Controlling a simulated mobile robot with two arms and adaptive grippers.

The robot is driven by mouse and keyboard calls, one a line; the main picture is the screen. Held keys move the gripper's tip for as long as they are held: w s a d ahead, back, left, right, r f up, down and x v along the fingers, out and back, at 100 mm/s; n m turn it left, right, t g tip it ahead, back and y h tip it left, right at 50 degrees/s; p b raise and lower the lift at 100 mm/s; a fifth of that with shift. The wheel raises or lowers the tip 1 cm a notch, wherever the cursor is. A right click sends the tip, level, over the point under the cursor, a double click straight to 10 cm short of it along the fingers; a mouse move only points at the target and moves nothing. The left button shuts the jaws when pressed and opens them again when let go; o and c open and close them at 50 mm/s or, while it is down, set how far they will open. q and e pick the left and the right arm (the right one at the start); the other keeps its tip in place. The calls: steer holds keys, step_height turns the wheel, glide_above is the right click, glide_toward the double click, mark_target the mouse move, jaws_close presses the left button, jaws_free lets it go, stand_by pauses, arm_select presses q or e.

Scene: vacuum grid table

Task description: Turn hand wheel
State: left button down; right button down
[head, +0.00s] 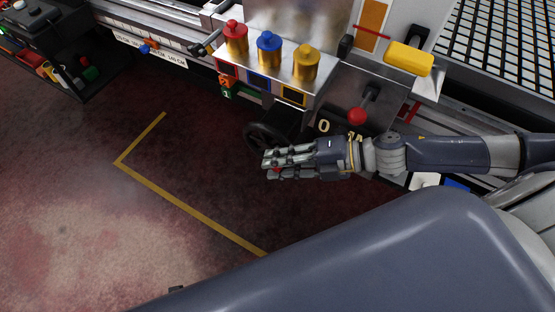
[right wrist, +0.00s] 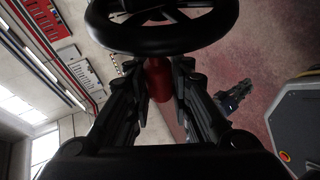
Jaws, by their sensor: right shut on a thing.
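The hand wheel (head: 262,135) is black and sits on the front of the bench, below the three coloured knobs. In the right wrist view its black rim (right wrist: 165,38) crosses the top, with a red handle (right wrist: 158,82) standing out from it toward the camera. My right gripper (head: 268,165) comes in from the right, beside the wheel's lower edge. Its fingers are shut on the red handle, one on each side. In the head view the fingers hide most of the handle.
Red (head: 236,38), blue (head: 268,48) and yellow (head: 306,62) knobs stand on a metal box above the wheel. A red ball lever (head: 357,116) is close above my right forearm. A yellow handle (head: 408,58) is further right. The floor left of the wheel is clear.

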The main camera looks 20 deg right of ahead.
steer(key=c, duration=1.4)
jaws_free()
steer(key=shift+s+d+r, duration=0.1)
steer(key=shift+r, duration=0.15)
steer(key=shift+c, duration=0.2)
steer(key=shift+s+d, duration=0.15)
steer(key=shift+s, duration=0.05)
steer(key=shift+w, duration=0.1)
steer(key=shift+f, duration=0.1)
steer(key=f+v, duration=0.1)
steer(key=v, duration=0.6)
steer(key=shift+s+d, duration=0.3)
steer(key=shift+d, duration=0.15)
